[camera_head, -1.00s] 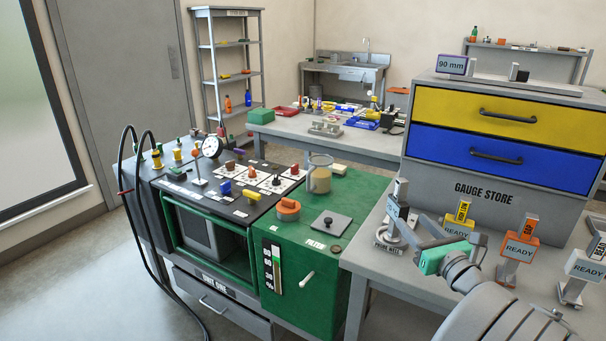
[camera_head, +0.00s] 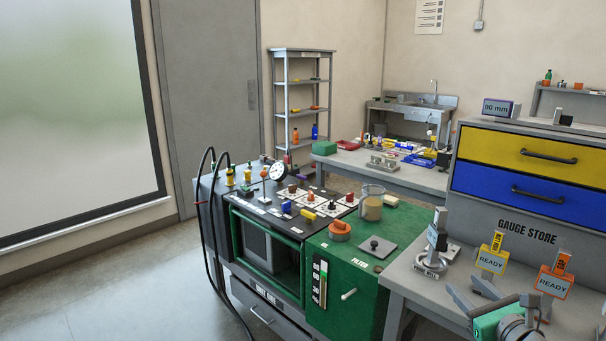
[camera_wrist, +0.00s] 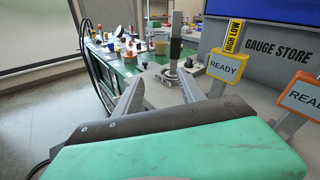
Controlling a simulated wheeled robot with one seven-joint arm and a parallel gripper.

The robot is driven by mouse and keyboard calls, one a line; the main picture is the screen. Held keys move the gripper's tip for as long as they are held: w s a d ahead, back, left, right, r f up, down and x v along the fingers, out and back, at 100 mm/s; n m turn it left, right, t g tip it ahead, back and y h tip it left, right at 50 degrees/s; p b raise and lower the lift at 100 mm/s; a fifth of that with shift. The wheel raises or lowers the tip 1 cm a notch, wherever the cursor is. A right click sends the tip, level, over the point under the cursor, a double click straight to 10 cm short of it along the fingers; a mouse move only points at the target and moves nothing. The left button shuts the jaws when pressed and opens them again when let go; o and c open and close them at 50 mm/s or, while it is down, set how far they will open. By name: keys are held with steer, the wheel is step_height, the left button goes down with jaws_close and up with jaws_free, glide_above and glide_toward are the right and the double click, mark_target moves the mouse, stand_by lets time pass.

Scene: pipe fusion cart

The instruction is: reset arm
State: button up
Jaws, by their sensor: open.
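My gripper (camera_head: 468,297) is at the lower right of the head view, over the front of the grey bench by the gauge store. Its two grey fingers are spread apart with nothing between them. In the wrist view my gripper (camera_wrist: 168,100) points past the bench edge toward the green cart (camera_wrist: 130,68). A yellow READY gauge (camera_head: 492,257) and an orange READY gauge (camera_head: 554,277) stand on the bench beyond and to the right of my gripper. A grey gauge on a round base (camera_head: 434,255) stands to the left of them.
The cart (camera_head: 345,268) with dial, knobs and beaker stands left of the bench. Black hoses (camera_head: 207,215) loop at its left side. The gauge store (camera_head: 520,232) with yellow and blue drawers stands behind the gauges. Open floor (camera_head: 110,290) lies at the left.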

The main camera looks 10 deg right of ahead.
steer(key=w+a+f+n+g+y+p, duration=0.1)
steer(key=a+n+g+y+p, duration=0.2)
steer(key=a+n, duration=0.55)
steer(key=w+a+f+n+g+p, duration=0.2)
steer(key=a+n+g, duration=0.2)
steer(key=a+n, duration=0.5)
steer(key=s+a+r+n+g+h+p, duration=0.2)
steer(key=s+a+n+g+p, duration=0.3)
steer(key=s+a+n, duration=0.6)
steer(key=s+n+g, duration=0.1)
steer(key=s+n, duration=0.1)
steer(key=n, duration=0.2)
steer(key=shift+s+a+r+p, duration=0.25)
steer(key=shift+s+r+p, duration=0.1)
steer(key=shift+n, duration=0.25)
